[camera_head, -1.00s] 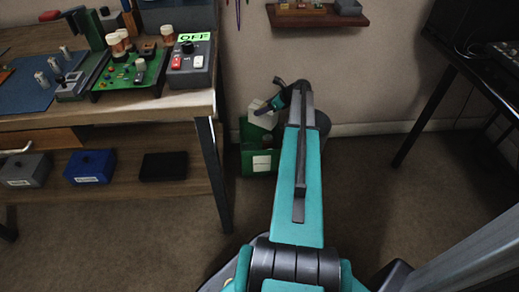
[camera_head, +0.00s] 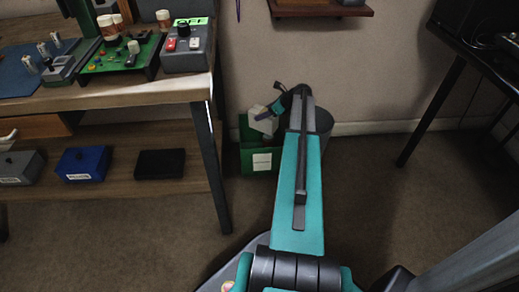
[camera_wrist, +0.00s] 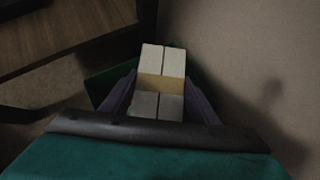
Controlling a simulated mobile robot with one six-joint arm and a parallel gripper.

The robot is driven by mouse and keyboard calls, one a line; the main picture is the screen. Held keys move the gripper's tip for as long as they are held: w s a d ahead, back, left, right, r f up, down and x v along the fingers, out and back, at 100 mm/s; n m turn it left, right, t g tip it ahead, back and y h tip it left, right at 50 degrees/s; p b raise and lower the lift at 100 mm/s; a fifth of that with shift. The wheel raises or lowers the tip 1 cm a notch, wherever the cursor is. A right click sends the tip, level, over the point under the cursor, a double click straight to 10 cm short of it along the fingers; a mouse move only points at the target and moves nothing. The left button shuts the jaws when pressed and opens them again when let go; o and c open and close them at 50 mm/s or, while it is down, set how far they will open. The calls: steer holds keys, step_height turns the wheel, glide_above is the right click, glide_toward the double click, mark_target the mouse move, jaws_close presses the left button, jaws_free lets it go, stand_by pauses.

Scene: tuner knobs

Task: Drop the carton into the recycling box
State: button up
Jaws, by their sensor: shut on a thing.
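The carton (camera_head: 265,125) is a pale box. In the wrist view the carton (camera_wrist: 162,62) shows as white panels with a tan band, between two dark purple fingers. My gripper (camera_wrist: 160,88) is shut on it. In the head view my gripper (camera_head: 264,115) points down and left over the green recycling box (camera_head: 250,165). The carton is at the level of the box's rim, and its lower part is hidden behind the front wall. The green box (camera_wrist: 103,84) also shows beneath the carton in the wrist view. My arm hides the box's right side.
A grey bin (camera_head: 323,122) stands right of the box, partly behind my arm. The workbench (camera_head: 110,97) with its lower shelf (camera_head: 120,195) is close on the left. A dark desk (camera_head: 440,105) stands at the right. The wall is close behind.

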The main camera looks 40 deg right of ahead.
stand_by(0.3)
steer(key=o, duration=1.1)
steer(key=shift+o, duration=0.2)
steer(key=p+v, duration=0.5)
steer(key=v, duration=0.9)
steer(key=shift+a+f, duration=0.1)
steer(key=shift+f, duration=0.05)
